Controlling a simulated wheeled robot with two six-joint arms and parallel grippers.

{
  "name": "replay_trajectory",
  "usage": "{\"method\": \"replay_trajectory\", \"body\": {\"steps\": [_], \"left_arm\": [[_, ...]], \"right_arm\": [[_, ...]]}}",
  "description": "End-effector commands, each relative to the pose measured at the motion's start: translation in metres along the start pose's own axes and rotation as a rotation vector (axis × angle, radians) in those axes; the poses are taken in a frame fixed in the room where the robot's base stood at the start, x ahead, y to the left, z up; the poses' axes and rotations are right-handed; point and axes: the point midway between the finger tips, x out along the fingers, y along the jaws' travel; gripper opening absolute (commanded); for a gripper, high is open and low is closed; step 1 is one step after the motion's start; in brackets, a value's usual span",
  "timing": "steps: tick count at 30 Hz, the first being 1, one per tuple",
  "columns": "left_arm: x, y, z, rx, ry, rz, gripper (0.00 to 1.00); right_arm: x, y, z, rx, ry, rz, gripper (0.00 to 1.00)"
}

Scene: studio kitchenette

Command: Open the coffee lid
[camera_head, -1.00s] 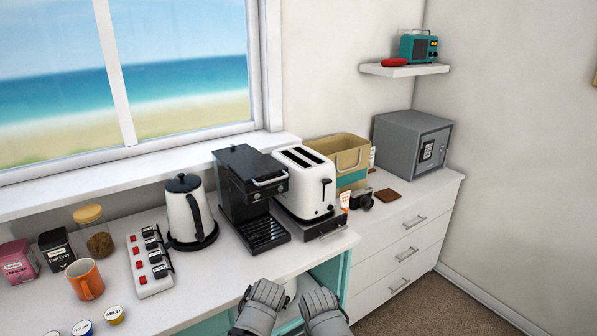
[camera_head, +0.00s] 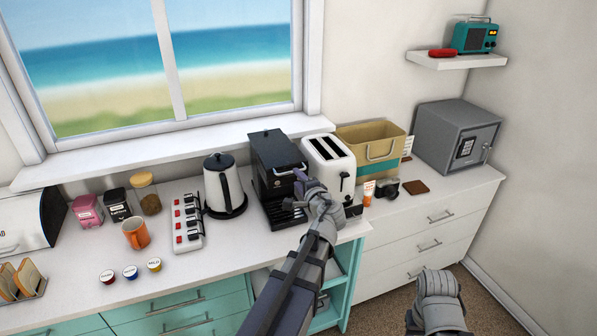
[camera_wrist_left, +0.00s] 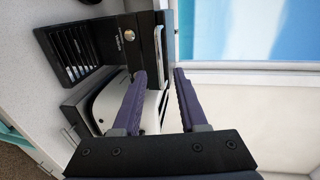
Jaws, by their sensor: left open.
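The black coffee machine (camera_head: 276,172) stands on the counter between the kettle and the toaster, its dark flat lid (camera_head: 268,138) down on top. In the left wrist view the coffee machine (camera_wrist_left: 118,42) is at the upper left, turned on its side, with a silver handle (camera_wrist_left: 163,42) at the lid's edge. My left gripper (camera_head: 299,183) is in front of the machine's right side; its two purple fingers (camera_wrist_left: 160,73) are open and apart, with the handle just beyond their tips. The gripper hides part of the machine's front. Part of my right arm shows at the lower right, its gripper out of view.
The white toaster (camera_head: 329,163) stands close at the machine's right, and the kettle (camera_head: 222,185) at its left. The window sill (camera_head: 190,150) runs behind.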

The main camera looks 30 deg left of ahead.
Motion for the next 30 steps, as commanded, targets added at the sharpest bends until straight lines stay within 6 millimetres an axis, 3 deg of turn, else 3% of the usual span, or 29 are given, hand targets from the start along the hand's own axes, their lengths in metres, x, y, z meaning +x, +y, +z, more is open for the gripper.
{"method": "replay_trajectory", "body": {"steps": [6, 12, 25, 30], "left_arm": [[0.038, 0.002, -0.002, -0.001, -0.002, 0.001, 0.42], [0.060, 0.001, -0.001, -0.002, -0.001, 0.001, 0.42], [0.067, 0.001, 0.000, -0.002, 0.000, 0.002, 0.42], [0.067, 0.001, 0.000, -0.002, 0.000, 0.002, 0.23]], "right_arm": [[0.009, -0.001, -0.001, 0.000, 0.000, 0.000, 0.50], [0.013, -0.001, -0.001, 0.001, 0.000, 0.000, 0.50], [0.013, -0.001, -0.001, 0.001, 0.000, 0.000, 0.50], [0.013, -0.001, -0.001, 0.001, 0.000, 0.000, 0.50]]}}
